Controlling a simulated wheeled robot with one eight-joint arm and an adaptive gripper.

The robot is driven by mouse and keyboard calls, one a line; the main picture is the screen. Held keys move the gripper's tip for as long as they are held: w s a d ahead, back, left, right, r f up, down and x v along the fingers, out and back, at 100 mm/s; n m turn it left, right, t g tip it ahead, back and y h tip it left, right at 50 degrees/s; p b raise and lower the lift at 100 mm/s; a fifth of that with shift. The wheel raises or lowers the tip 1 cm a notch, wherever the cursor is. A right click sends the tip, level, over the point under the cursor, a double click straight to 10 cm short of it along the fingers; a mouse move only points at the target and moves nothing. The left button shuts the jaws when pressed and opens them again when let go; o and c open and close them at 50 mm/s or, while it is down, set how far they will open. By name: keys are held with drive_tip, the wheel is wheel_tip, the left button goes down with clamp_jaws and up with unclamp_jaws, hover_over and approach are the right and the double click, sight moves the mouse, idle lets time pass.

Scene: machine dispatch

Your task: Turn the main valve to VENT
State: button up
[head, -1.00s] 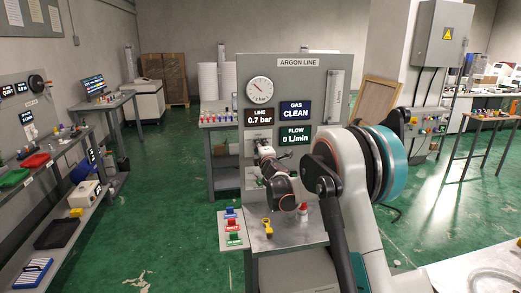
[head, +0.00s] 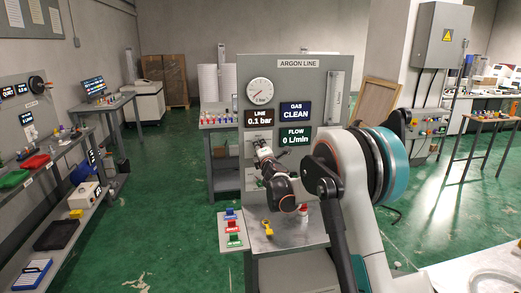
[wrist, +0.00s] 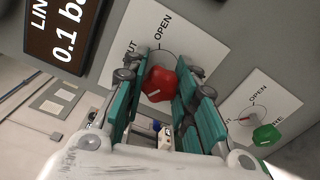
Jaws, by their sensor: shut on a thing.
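My gripper (wrist: 160,76) is shut on a red valve knob (wrist: 161,86) in the wrist view, with a teal finger on each side. A white plate (wrist: 120,62) behind the knob reads OPEN and a partly hidden word ending in UT. A VENT mark does not show, and the fingers cover part of the plate. In the head view my gripper (head: 262,150) is at the ARGON LINE panel (head: 300,78), and my wrist hides the knob. The line display (head: 257,118) reads 0.1 bar, the gas display (head: 295,111) CLEAN, the flow display (head: 296,138) 0 L/min.
A green knob (wrist: 266,135) on another plate is right of my gripper in the wrist view. A round gauge (head: 261,92) sits above the displays. A yellow item (head: 267,228) and coloured labelled blocks (head: 232,228) are on the bench below. Shelves stand left.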

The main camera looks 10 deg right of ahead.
drive_tip(key=o, duration=1.1)
drive_tip(key=s, duration=1.2)
